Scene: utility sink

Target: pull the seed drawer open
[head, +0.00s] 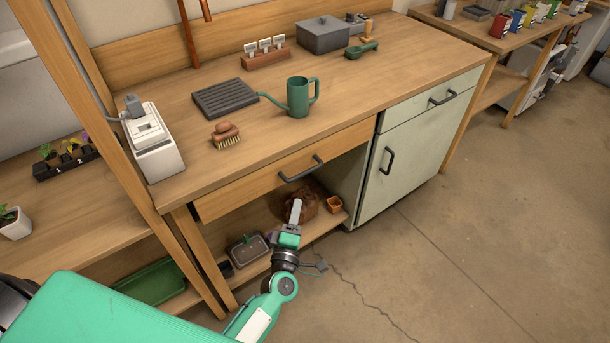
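A wide wooden drawer (250,187) sits under the front edge of the workbench, with a dark bar handle (301,169) on its front. It looks shut or nearly so. No label shows which is the seed drawer. My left gripper (296,208) points up from below, a little below the wooden drawer's handle and apart from it in the picture. Its fingers are seen edge-on, so their gap cannot be told. My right gripper is out of view.
On the bench (345,100) stand a green watering can (299,97), a dark ribbed tray (225,98), a brush (226,135) and a grey box (323,36). A pale green cabinet door (408,160) is right of my gripper. A lower shelf holds pots. The floor (450,240) at right is clear.

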